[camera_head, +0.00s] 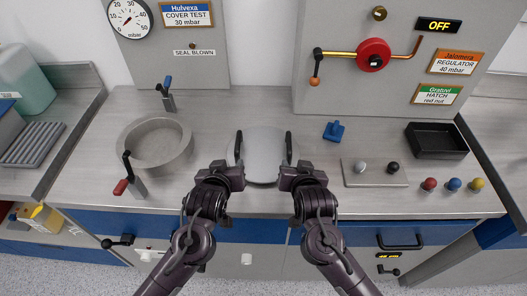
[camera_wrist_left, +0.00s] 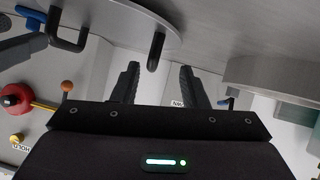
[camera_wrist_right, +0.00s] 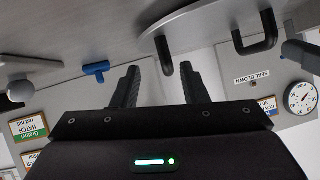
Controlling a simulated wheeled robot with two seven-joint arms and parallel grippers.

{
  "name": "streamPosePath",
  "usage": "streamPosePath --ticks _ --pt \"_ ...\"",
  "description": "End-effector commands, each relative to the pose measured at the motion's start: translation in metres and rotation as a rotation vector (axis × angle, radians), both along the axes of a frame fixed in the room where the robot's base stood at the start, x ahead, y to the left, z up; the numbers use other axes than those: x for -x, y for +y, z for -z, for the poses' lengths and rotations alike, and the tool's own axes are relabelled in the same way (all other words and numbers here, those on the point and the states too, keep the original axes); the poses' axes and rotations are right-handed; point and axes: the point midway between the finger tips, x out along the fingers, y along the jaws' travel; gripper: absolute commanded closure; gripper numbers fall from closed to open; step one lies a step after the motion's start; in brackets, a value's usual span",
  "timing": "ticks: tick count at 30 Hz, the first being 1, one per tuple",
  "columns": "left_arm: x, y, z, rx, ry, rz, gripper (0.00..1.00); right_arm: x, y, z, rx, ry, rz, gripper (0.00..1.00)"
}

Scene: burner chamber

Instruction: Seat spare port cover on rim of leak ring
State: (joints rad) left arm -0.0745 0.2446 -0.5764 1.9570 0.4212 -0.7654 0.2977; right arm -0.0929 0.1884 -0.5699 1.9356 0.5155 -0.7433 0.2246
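The spare port cover (camera_head: 263,160) is a round grey disc with two upright black handles, in front of me on the bench. It also shows in the left wrist view (camera_wrist_left: 115,14) and right wrist view (camera_wrist_right: 205,16). The leak ring (camera_head: 185,146) is a thick grey ring to its left, with an open middle; its side shows in the left wrist view (camera_wrist_left: 270,75). My left gripper (camera_head: 238,163) is at the left handle and my right gripper (camera_head: 290,163) at the right handle. Both have fingers apart, with a handle showing in line with the gap; neither is visibly clamped.
A blue-tipped clamp (camera_head: 167,100) stands behind the ring and a red-handled clamp (camera_head: 130,180) in front. A small blue part (camera_head: 333,131), a plate with two knobs (camera_head: 374,180), a black tray (camera_head: 436,155) and coloured knobs (camera_head: 453,184) lie to the right. A panel rises behind.

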Motion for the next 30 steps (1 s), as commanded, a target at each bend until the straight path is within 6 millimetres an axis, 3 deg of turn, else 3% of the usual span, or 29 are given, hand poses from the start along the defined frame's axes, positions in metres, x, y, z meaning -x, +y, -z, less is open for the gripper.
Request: streamPosePath --ticks 1,4,19,30 --pt "-0.012 -0.003 -0.004 0.002 -0.053 -0.006 0.60 -0.012 0.004 -0.004 0.003 -0.054 0.012 0.60" --pt "-0.025 -0.008 -0.009 0.012 -0.120 -0.017 0.60 -0.024 0.006 -0.010 0.000 -0.124 0.033 0.60" --pt "-0.037 -0.009 -0.008 0.016 -0.143 -0.023 0.60 -0.036 0.008 -0.009 0.000 -0.148 0.038 0.60" --pt "-0.086 -0.016 0.012 0.016 -0.142 -0.022 0.60 -0.086 0.009 0.012 0.001 -0.146 0.039 0.60"
